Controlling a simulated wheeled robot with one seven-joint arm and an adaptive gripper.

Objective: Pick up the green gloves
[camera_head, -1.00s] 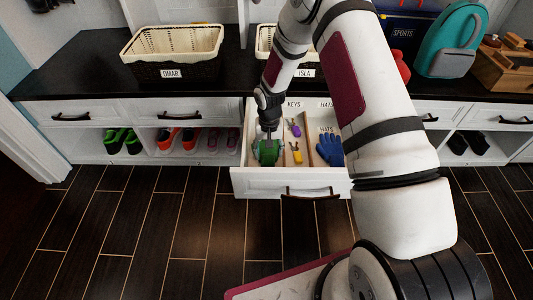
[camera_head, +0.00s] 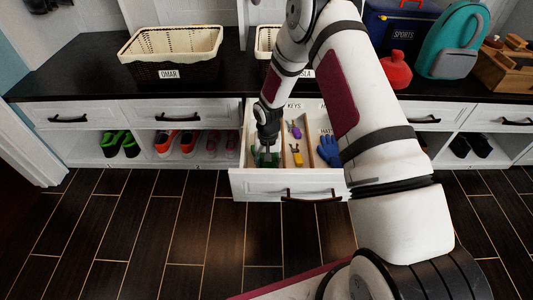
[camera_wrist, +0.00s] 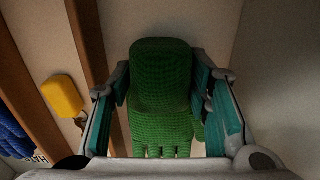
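The green gloves (camera_wrist: 160,100) lie in the open drawer (camera_head: 262,184), in its left compartment. In the head view they show only as a bit of green below my gripper (camera_head: 267,151), which reaches down into that compartment. In the wrist view my gripper (camera_wrist: 161,85) is open, with one teal-padded finger on each side of the gloves. The fingertips are very close to the gloves' sides; I cannot tell whether they touch. The glove fingers point toward the bottom of the wrist view.
Wooden dividers split the drawer. Yellow-tagged keys (camera_head: 297,158) and a purple-tagged item (camera_head: 294,130) lie in the middle; blue gloves (camera_head: 329,150) lie at right. The counter above holds the OMAR basket (camera_head: 172,50), a red item (camera_head: 396,72) and a teal backpack (camera_head: 450,45).

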